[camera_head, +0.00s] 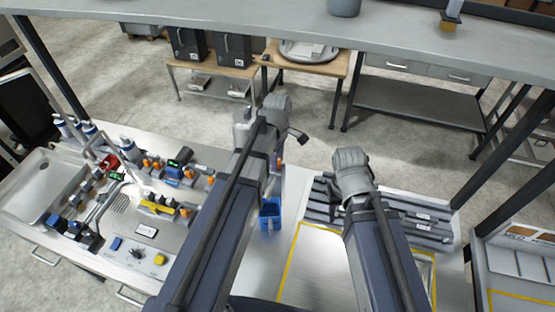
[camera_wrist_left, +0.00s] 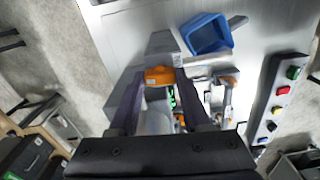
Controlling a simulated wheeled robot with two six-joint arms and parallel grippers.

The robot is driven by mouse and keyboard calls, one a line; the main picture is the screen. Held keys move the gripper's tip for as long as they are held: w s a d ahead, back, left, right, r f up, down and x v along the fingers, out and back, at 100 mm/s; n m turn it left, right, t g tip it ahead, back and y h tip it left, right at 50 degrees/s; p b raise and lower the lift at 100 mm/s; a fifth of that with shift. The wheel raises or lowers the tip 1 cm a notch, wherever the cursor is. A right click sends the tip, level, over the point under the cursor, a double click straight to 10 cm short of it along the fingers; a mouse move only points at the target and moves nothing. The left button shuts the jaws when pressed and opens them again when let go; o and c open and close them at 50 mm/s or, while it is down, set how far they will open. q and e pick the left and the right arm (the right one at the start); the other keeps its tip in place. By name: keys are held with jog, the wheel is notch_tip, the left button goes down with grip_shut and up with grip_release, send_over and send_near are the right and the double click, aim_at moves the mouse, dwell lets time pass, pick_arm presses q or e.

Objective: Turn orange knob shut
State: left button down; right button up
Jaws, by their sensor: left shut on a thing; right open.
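An orange knob (camera_wrist_left: 158,77) sits below a grey block in the left wrist view. My left gripper (camera_wrist_left: 161,82) reaches over it, with a dark finger on each side, and is shut on it. The knob's turn angle is hard to read.
A blue bin (camera_head: 269,223) stands close by and also shows in the left wrist view (camera_wrist_left: 206,35). A button panel (camera_wrist_left: 276,100) stands further right. A sink (camera_head: 42,187) and a crowded bench of fittings lie left.

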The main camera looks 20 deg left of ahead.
pick_arm(q)
jog(key=m, duration=0.8)
jog(key=shift+m, duration=0.4)
jog(key=m, duration=0.4)
jog(key=shift+m, duration=2.1)
jog(key=shift+c, duration=1.8)
grip_release()
